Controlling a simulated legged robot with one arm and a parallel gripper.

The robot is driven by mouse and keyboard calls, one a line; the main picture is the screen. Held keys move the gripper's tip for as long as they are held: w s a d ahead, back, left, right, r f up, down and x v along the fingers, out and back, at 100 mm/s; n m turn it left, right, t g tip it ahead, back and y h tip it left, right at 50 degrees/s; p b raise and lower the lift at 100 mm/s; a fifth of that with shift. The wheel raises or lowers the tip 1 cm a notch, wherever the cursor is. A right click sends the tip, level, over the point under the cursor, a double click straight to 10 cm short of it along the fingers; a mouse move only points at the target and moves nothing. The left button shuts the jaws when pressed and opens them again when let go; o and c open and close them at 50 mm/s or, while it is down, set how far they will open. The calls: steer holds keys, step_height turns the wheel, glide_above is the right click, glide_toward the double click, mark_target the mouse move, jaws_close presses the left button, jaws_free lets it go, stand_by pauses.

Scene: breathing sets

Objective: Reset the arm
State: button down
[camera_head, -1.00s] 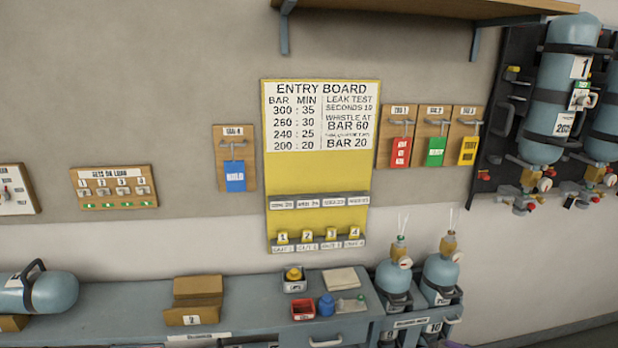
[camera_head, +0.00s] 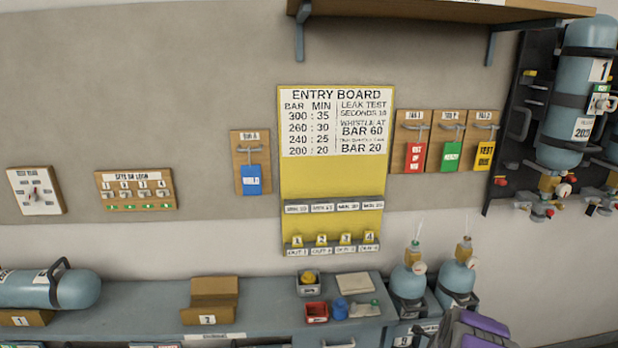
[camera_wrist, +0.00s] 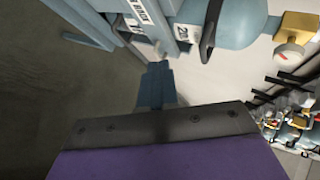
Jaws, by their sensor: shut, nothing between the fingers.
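My arm's purple and dark end (camera_head: 474,332) shows at the bottom right of the head view, in front of the bench's right end and below the two small cylinders. Its fingers cannot be made out there. In the wrist view, my gripper (camera_wrist: 157,86) reaches up from the dark and purple housing at the bottom. Its fingers look closed together and hold nothing. A blue cylinder (camera_wrist: 225,22) with a gauge is beyond it at the top of that view.
The grey bench (camera_head: 262,290) runs along the wall with a cylinder (camera_head: 75,289), a cardboard-coloured stand (camera_head: 213,293) and small bins. The yellow entry board (camera_head: 330,180) hangs above. A shelf (camera_head: 430,10) juts out overhead. Racked cylinders (camera_head: 580,90) hang at the right.

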steer(key=a+r+n+y, duration=0.3)
steer(key=a+r, duration=0.4)
steer(key=a, duration=0.1)
steer(key=s+a+r+n+g+y, duration=0.2)
steer(key=s+a+r+n, duration=0.2)
steer(key=s+a+r, duration=0.4)
steer(key=s+a+r+n+g+y, duration=0.1)
steer(key=s+a+r+n+g, duration=0.1)
steer(key=s+a+r+n, duration=0.55)
steer(key=s+a+r+n+g, duration=0.2)
steer(key=s, duration=1)
steer(key=s+a+r+n+g, duration=0.2)
steer(key=s+a+r+n, duration=0.1)
steer(key=s, duration=1)
steer(key=s+a+r+n+g, duration=0.3)
steer(key=s, duration=1)
steer(key=shift+a, duration=0.15)
